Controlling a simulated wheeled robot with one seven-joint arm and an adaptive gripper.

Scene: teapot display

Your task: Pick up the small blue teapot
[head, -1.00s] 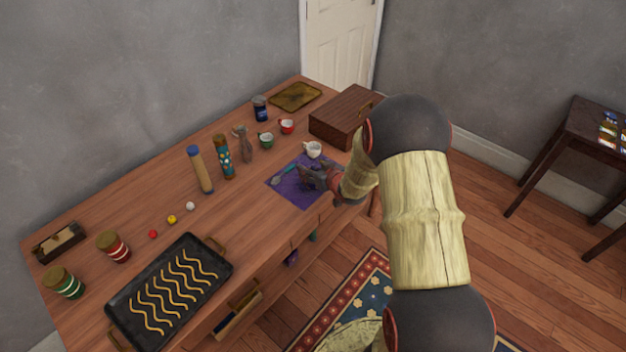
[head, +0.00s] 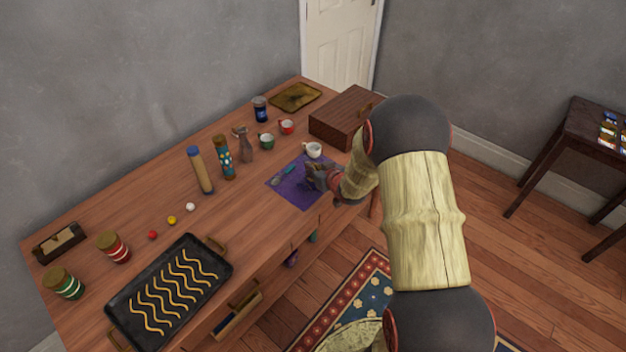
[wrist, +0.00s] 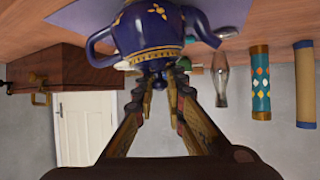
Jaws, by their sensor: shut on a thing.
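The small blue teapot (wrist: 150,32), dark blue with gold decoration, fills the upper middle of the wrist view, where the scene appears upside down. Its handle is at the left and its spout at the right; its base is cut off by the frame edge. My gripper (wrist: 166,76) is shut on the teapot's lid knob from above. In the head view my gripper (head: 318,178) is low over the purple mat (head: 300,198) and hides most or all of the teapot. I cannot tell whether the teapot touches the mat.
A white cup (head: 312,150) stands just behind my gripper, with a wooden box (head: 343,116) beyond. A spoon (head: 283,176) lies on the mat's left. A teal-patterned cylinder (head: 223,157) and a blue-capped cylinder (head: 200,170) stand further left. A black tray (head: 205,287) is in front.

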